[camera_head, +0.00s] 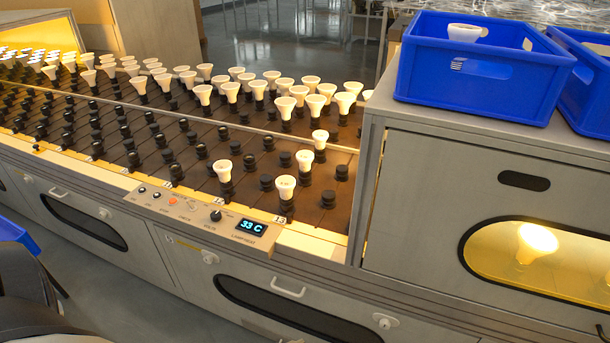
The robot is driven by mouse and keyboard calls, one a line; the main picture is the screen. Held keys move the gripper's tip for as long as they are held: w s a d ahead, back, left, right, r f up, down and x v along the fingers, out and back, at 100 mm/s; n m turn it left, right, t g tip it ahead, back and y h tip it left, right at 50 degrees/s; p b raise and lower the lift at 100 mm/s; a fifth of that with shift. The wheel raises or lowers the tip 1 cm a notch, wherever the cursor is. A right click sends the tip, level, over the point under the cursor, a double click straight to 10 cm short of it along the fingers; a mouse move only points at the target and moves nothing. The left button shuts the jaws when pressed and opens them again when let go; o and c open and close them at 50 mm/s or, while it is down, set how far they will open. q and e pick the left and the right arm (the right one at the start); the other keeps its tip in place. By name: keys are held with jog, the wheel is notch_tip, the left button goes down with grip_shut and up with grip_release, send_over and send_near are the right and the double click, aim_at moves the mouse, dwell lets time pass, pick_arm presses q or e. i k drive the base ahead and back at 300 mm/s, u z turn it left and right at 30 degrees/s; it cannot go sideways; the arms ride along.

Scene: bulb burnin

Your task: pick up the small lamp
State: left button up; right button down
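Several white lamps stand upright in black sockets on the dark burn-in rack. Near the rack's front right, one lamp (285,186) stands closest to the front edge, with another lamp (222,169) to its left. Two more, a lamp (304,159) and a lamp (320,138), stand behind it to the right. These differ slightly in apparent size, and I cannot tell for certain which is the small lamp. Neither of my grippers shows in this view.
A control panel (205,215) reading 33 C sits on the rack's front edge. A blue crate (480,88) on the grey cabinet (440,185) holds a white lamp (464,33). Another blue crate (588,105) stands to its right. A lit lamp (536,238) shows behind the cabinet's window.

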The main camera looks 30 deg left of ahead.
aim_at(285, 184)
jog(key=z, duration=3.1)
jog(key=k, duration=1.4)
jog(key=u, duration=0.95)
